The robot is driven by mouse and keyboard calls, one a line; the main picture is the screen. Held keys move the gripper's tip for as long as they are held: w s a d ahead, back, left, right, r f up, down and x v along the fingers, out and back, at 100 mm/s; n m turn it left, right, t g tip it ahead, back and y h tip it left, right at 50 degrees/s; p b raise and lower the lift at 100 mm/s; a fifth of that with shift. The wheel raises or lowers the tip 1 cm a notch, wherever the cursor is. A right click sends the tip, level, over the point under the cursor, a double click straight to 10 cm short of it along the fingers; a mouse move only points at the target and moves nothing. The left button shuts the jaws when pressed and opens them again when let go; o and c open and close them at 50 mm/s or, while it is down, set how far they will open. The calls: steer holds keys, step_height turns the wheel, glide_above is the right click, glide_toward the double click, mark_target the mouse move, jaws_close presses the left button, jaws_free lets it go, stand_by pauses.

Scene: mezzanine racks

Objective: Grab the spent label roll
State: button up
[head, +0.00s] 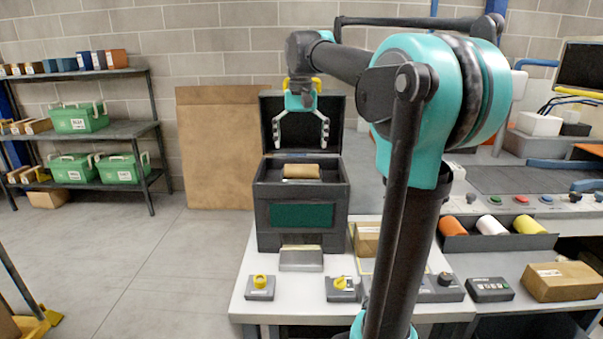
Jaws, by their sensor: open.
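A brown roll (301,171), seemingly the spent label roll, lies across the top of an open dark box-shaped machine (262,215) on the white table. The machine's lid (266,110) stands raised at the back, and a green panel (301,216) is on its front. My gripper (301,142) is open and empty, pointing down above the roll, in front of the raised lid in the picture. Its two fingers are spread to either side, apart from the roll.
The white table (262,300) holds two yellow-knobbed units (261,287) and a small carton (367,240). A tray (495,243) holds orange, white and yellow rolls at right. A shelf rack (110,130) with green bins stands left.

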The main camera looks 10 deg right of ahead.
mark_target(302, 166)
steer(key=shift+d+f, duration=0.1)
steer(key=shift+f, duration=3.35)
steer(key=c, duration=0.9)
